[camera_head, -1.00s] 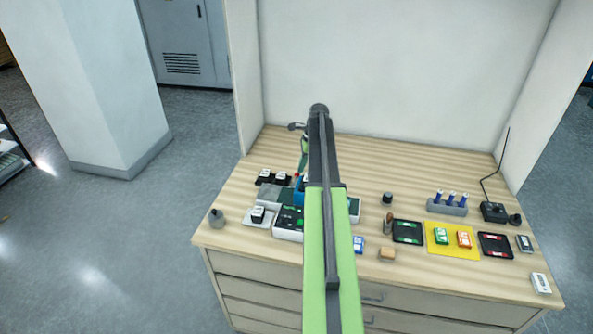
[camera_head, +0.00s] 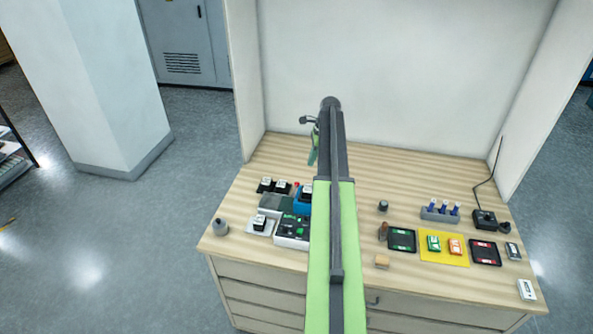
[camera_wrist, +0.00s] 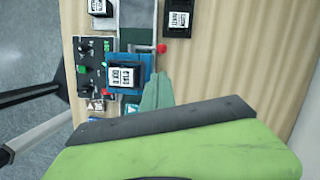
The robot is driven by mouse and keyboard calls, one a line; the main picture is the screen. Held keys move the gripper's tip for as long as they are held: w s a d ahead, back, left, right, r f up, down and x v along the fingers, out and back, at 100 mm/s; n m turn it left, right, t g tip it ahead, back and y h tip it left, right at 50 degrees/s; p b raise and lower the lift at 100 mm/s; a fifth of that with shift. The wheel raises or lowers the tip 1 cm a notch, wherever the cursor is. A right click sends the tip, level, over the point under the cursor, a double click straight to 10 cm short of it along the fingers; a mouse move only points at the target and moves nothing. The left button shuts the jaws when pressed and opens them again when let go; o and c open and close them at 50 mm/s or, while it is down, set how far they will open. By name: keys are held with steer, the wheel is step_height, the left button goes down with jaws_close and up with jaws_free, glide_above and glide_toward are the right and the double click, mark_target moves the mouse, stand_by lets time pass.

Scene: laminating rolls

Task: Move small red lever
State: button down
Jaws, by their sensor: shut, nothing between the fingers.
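The block carries a black-and-white labelled cap (camera_wrist: 124,76). In the head view the knob (camera_head: 297,184) is a small red spot beside the blue block (camera_head: 301,207), which my arm partly covers. My gripper (camera_wrist: 160,80) is shut and empty, its green fingers just below the knob in the wrist picture and apart from it. In the head view my gripper (camera_head: 312,160) hangs behind the block, seemingly above the table; its exact height is unclear.
A dark control panel with green buttons (camera_wrist: 92,67) adjoins the block. Black labelled pieces (camera_head: 273,186) stand behind it. To the right lie a green-marked tray (camera_head: 402,240), a yellow mat (camera_head: 430,256) and a red-marked tray (camera_head: 485,252). The table's back strip is clear.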

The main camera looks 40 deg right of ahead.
steer(key=p+v, duration=0.7)
steer(key=v, duration=0.2)
steer(key=shift+r, duration=0.15)
steer(key=shift+s, duration=0.1)
